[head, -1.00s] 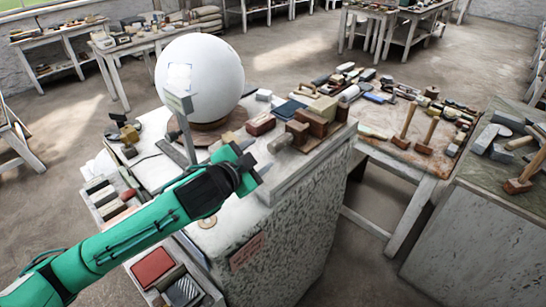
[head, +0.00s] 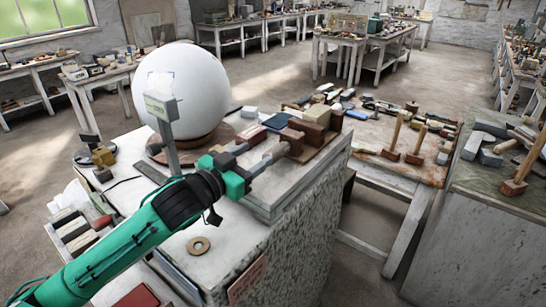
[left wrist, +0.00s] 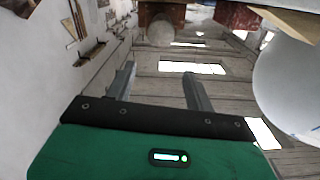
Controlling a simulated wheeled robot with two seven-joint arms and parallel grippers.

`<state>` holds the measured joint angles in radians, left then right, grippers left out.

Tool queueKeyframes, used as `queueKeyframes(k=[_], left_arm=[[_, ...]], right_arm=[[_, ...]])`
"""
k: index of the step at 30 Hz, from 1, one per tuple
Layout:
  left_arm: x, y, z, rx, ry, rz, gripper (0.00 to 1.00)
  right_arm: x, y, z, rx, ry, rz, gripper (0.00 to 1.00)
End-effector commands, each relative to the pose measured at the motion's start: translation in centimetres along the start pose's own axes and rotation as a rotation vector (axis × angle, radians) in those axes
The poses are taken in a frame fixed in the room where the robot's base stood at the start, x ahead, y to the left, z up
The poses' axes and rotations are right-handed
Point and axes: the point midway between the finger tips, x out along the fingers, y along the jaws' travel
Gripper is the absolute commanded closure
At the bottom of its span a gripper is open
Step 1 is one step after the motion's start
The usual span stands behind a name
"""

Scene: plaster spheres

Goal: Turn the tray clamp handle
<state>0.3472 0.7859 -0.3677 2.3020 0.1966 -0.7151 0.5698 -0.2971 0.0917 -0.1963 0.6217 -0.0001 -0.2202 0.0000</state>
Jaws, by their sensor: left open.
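My left gripper (head: 258,156) is open and empty over the front of the pale pedestal top. Its two grey fingers point toward brown blocks (head: 293,139). A pale, rounded piece beside these blocks, partly behind the fingers, may be the clamp handle; I cannot tell for sure. In the left wrist view the open fingers (left wrist: 158,80) show with nothing between them. A rounded end (left wrist: 160,32) lies ahead of them at the top, under a dark brown block (left wrist: 160,12). My right gripper is not in view.
A large white sphere (head: 182,88) stands behind my gripper, with a grey post and sign (head: 163,108) close to my forearm. A tool table with mallets (head: 392,135) stands to the right.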

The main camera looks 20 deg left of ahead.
Motion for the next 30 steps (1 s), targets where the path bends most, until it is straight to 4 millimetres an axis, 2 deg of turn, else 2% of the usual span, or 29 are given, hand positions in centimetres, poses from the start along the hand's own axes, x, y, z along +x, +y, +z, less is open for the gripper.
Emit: queueKeyframes(k=[8, 13, 18, 24, 30], left_arm=[[-0.1, 0.6, 4.0, 0.000, -0.004, 0.000, 0.46], [3.0, 0.5, 3.4, 0.001, 0.002, 0.000, 0.46], [5.6, 0.5, 3.5, 0.000, 0.001, 0.000, 0.46], [7.2, 0.5, 3.7, 0.002, 0.001, -0.001, 0.46], [7.5, 0.6, 3.8, 0.002, 0.001, 0.000, 0.46]], right_arm=[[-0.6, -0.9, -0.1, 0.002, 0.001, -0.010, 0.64], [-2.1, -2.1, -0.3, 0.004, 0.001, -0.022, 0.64], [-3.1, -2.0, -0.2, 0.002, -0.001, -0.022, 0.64], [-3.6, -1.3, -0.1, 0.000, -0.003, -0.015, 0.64], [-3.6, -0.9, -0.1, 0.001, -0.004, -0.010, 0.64]])
